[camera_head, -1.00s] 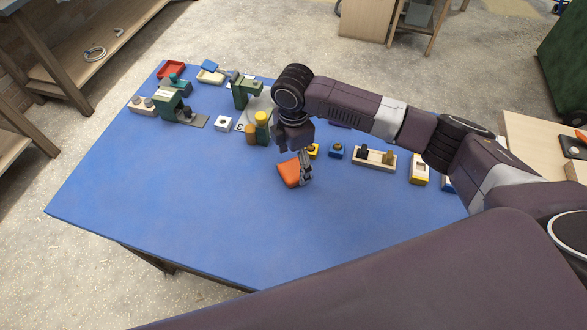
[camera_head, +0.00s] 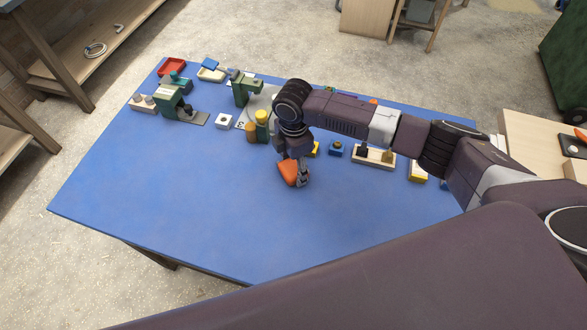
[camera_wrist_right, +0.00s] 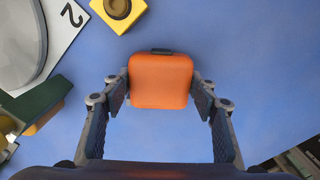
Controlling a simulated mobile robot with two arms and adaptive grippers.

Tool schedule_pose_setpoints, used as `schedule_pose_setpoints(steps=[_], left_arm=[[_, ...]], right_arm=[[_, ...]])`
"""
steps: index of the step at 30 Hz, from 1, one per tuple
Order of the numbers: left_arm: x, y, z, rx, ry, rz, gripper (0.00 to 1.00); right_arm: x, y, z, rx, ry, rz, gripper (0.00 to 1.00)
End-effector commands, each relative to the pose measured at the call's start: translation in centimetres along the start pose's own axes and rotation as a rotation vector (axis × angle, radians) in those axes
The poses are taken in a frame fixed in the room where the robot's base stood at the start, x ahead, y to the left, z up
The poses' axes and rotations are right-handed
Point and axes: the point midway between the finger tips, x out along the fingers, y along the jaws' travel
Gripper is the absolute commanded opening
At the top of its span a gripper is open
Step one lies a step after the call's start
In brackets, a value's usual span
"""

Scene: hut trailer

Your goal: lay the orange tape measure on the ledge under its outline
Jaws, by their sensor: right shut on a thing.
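The orange tape measure (camera_head: 287,173) is at the middle of the blue table. In the right wrist view the tape measure (camera_wrist_right: 160,80) sits between the two fingers, with a small dark tab on its far edge. My right gripper (camera_head: 296,174) comes down from above and is shut on it; the fingers (camera_wrist_right: 160,88) touch its left and right sides. I cannot tell whether the tape measure touches the table or is just above it. No ledge or outline for it can be made out. My left gripper is not in view.
The blue table (camera_head: 170,200) is clear at the front and left. A green and yellow object (camera_head: 262,126) stands just behind the gripper. A yellow block (camera_wrist_right: 118,12) lies near the tape measure. A wooden holder (camera_head: 374,156) and a blue block (camera_head: 336,149) are to the right.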

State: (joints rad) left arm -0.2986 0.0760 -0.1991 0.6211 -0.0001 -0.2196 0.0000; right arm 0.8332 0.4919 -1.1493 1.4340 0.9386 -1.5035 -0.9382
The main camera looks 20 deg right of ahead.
Motion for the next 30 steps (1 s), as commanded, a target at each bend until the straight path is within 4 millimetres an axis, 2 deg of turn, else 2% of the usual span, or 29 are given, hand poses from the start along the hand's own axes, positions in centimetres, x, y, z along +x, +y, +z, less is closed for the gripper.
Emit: schedule_pose_setpoints(steps=[8, 14, 20, 24, 30], left_arm=[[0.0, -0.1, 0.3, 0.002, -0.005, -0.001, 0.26], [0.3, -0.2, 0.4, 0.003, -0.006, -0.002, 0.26], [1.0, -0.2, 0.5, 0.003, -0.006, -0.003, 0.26], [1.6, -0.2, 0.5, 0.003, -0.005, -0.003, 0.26], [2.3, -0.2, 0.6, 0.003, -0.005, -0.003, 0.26]], right_arm=[[-0.2, 0.1, 0.0, 0.0, 0.0, 0.002, 0.19], [-1.9, 0.2, 0.0, 0.0, 0.002, 0.004, 0.18], [-6.0, 0.2, 0.0, -0.002, 0.001, 0.007, 0.18], [-10.2, 0.3, 0.0, -0.001, 0.001, 0.01, 0.18], [-15.6, 0.2, 0.0, -0.001, 0.001, 0.007, 0.18]])
